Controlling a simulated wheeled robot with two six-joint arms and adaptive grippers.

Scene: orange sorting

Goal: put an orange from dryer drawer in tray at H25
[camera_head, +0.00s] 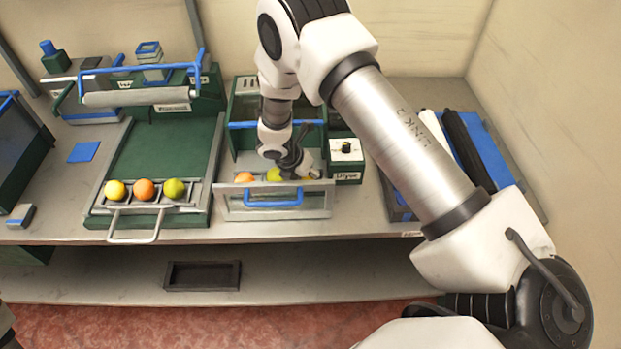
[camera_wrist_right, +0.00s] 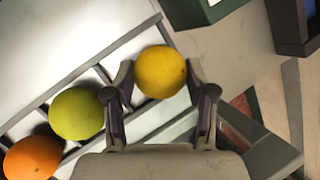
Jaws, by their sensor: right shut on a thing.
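The dryer drawer (camera_head: 318,203) is pulled out, with a blue handle at its front. In it lie an orange-coloured fruit (camera_head: 243,178) and a green fruit (camera_head: 274,174). The right wrist view shows the same green fruit (camera_wrist_right: 76,113) and orange-coloured fruit (camera_wrist_right: 33,157) in a row of slots. My right gripper (camera_wrist_right: 162,100) is shut on a yellow orange (camera_wrist_right: 160,72), at the end of that row. In the head view my right gripper (camera_head: 295,170) is at the drawer and partly hides the fruit.
A green sloped board holds a rack (camera_head: 127,209) with yellow, orange and green fruits. A small box with a knob (camera_head: 346,160) stands right of the drawer. A dark empty tray (camera_head: 178,276) lies on the lower shelf. A blue mat with rollers (camera_head: 490,150) is at right.

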